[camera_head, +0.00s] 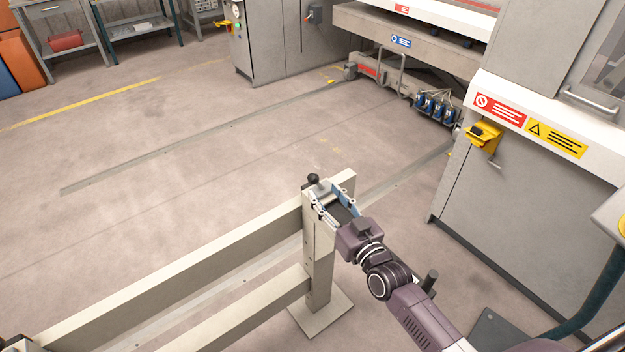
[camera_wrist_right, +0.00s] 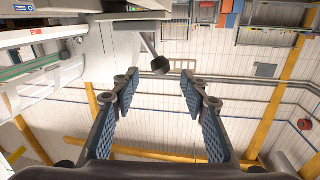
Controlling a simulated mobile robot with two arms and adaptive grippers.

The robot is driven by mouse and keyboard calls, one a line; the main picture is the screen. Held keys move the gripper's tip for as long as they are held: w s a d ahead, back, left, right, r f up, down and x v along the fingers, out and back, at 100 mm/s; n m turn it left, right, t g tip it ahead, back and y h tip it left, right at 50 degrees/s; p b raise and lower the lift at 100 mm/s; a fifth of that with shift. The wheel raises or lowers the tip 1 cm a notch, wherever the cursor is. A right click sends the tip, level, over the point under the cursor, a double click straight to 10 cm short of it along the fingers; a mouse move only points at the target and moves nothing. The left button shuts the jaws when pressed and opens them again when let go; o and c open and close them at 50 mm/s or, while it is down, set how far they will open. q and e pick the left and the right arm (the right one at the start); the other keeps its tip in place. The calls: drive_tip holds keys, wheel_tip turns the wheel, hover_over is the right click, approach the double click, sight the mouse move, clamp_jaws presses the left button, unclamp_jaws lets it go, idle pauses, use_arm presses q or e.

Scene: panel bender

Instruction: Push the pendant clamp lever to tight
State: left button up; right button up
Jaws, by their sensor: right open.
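My right gripper (camera_head: 326,196) is open and empty at the top of the beige post, with its fingers pointing away from me. A lever with a black knob (camera_head: 313,180) shows just beyond its fingertips; it looks like the clamp lever. In the right wrist view, the black knob (camera_wrist_right: 160,66) on a thin stem lies ahead, between the open fingers (camera_wrist_right: 160,88). The knob looks apart from the fingers, and the lever's lower part is mostly hidden in the head view. No tight mark can be read. My left gripper cannot be made out.
A beige rail (camera_head: 200,262) runs left from the post beside my gripper. A grey cabinet (camera_head: 540,190) with a yellow fixture (camera_head: 483,136) stands on the right. A grey panel (camera_head: 608,212) is cut off at the right edge. Open floor (camera_head: 150,140) lies beyond the rail.

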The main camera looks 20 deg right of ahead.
sight(316, 183)
drive_tip(key=w, duration=0.3)
drive_tip(key=w+a, duration=0.1)
drive_tip(key=w, duration=0.3)
drive_tip(key=shift+w+a, duration=0.1)
drive_tip(key=shift+a, duration=0.1)
drive_tip(key=shift+c, duration=0.6)
clamp_jaws()
